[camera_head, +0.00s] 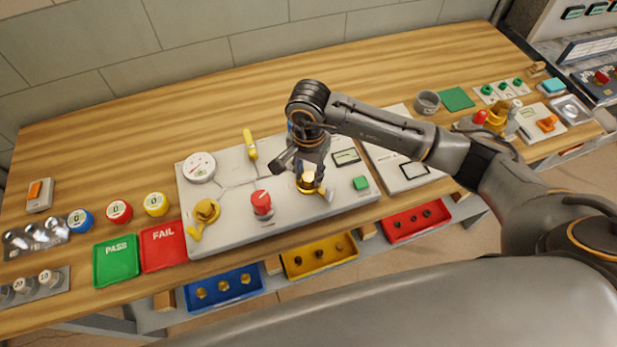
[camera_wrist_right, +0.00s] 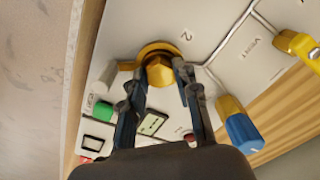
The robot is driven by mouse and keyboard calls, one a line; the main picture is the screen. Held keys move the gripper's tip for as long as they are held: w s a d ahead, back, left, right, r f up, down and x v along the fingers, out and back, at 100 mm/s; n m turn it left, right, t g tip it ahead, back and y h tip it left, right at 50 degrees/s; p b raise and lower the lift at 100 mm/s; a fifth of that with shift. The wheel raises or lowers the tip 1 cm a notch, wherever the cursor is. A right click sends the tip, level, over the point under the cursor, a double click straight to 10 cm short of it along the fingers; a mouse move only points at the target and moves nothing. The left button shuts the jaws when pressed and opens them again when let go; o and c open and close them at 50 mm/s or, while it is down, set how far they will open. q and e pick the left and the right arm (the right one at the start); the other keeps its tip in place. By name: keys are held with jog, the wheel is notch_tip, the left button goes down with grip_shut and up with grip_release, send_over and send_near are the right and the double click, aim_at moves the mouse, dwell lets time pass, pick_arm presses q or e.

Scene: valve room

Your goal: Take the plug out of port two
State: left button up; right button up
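The brass plug (camera_wrist_right: 160,70) has a hexagonal head and sits in a round brass collar beside the printed 2 in the right wrist view. In the head view the brass plug (camera_head: 307,183) shows at the right of the grey panel (camera_head: 235,225), below my right gripper (camera_head: 311,166). In the wrist view the fingertips of my right gripper (camera_wrist_right: 160,70) stand on either side of the plug head. I cannot tell whether they press on it. The plug looks seated in the port. My left gripper is not in view.
The panel also holds a red knob (camera_head: 262,203), a yellow-handled valve (camera_head: 205,213), a gauge (camera_head: 199,167) and a green button (camera_head: 360,183). Blue (camera_head: 240,280), yellow (camera_head: 345,250) and red (camera_head: 385,232) bins sit below the front edge. Green and red trays lie left.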

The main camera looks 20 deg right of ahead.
grip_shut()
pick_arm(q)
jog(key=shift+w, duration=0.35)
